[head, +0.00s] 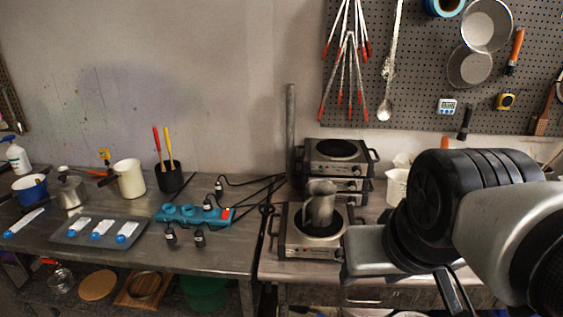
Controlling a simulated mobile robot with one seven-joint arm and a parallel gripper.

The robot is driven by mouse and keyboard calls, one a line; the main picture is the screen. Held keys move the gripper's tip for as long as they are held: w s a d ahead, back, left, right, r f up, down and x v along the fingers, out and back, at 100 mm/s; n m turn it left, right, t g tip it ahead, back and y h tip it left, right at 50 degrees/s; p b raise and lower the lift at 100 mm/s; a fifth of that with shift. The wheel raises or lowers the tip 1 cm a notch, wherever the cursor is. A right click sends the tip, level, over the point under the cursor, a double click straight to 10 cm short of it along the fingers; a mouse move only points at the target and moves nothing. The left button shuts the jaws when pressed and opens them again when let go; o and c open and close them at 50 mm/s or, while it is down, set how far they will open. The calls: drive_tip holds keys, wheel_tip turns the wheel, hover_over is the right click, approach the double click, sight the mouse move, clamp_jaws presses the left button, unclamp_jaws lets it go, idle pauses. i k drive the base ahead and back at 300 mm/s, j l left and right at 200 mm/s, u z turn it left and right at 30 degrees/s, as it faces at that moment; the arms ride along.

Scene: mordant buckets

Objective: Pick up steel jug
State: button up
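A steel jug (320,203), grey and shiny, stands upright on the front hot plate (291,236) near the middle of the head view. My arm reaches in from the right. The grey end of my gripper (374,252) is just right of the hot plate and the jug, with a gap between it and the jug. A second metal vessel, a small lidded pot (70,190), stands far left on the other table.
Stacked hot plates (338,153) stand behind the jug beside a vertical post (291,130). A blue power strip (190,213) with cables lies to the left. A grey tray (75,233) holds small items. White containers (397,187) are partly hidden behind my arm.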

sight(316, 207)
drive_tip(key=j, duration=0.65)
drive_tip(key=i+j, duration=0.15)
drive_tip(key=j, duration=0.15)
drive_tip(key=i+j, duration=0.15)
drive_tip(key=j, duration=0.15)
drive_tip(key=i+j, duration=0.1)
drive_tip(key=j, duration=0.2)
drive_tip(key=i+z, duration=0.1)
drive_tip(key=i, duration=0.3)
